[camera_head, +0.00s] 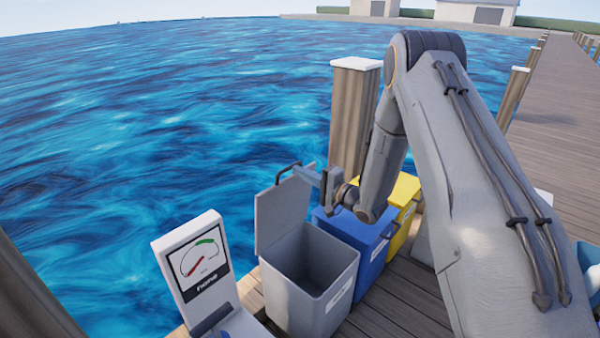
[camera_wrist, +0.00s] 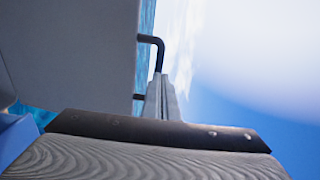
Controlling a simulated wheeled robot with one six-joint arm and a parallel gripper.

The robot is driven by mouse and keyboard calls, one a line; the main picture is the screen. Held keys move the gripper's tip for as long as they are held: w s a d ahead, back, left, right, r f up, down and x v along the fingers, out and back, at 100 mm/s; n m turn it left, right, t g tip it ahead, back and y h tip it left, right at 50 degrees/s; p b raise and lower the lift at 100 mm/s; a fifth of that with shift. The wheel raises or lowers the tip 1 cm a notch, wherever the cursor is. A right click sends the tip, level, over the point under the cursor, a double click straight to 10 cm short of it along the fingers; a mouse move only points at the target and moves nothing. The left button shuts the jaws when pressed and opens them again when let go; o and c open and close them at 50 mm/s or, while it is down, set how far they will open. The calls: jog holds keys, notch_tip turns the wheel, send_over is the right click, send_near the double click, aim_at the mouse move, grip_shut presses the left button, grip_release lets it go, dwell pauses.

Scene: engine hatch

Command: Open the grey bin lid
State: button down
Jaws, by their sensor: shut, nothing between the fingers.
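The grey bin (camera_head: 325,283) stands on the dock with its mouth open. Its grey lid (camera_head: 282,212) is swung up and stands nearly upright at the bin's far left side. The lid's dark handle (camera_head: 287,169) is near the lid's top edge. My gripper (camera_head: 302,172) is shut, beside the lid's upper edge and close to the handle. In the wrist view the lid (camera_wrist: 70,50) fills the left, and the black handle (camera_wrist: 157,45) passes behind the tips of my shut fingers (camera_wrist: 163,78). Whether the fingers touch the handle is unclear.
A blue bin (camera_head: 352,235) stands right beside the grey bin, under my wrist, with a yellow bin (camera_head: 405,200) beyond. A gauge sign (camera_head: 197,265) stands at the left. A wooden post (camera_head: 353,115) rises behind the bins. Water lies beyond the dock edge.

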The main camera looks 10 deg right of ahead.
jog(key=s+d+n+g+h+b, duration=0.2)
jog(key=s+d+n+g+h, duration=0.2)
jog(key=s+d+h, duration=0.7)
jog(key=s+a+r+n+g, duration=0.1)
jog(key=s+n+g, duration=0.1)
jog(key=s, duration=0.7)
jog(key=s+r+n+g, duration=0.1)
jog(key=s+g, duration=0.3)
jog(key=s, duration=0.6)
jog(key=s+a+r+n+g+h, duration=0.1)
jog(key=s+n+g, duration=0.1)
jog(key=s, duration=0.8)
jog(key=shift+a+n+g, duration=0.35)
jog(key=shift+n+g, duration=0.05)
jog(key=shift+g, duration=0.2)
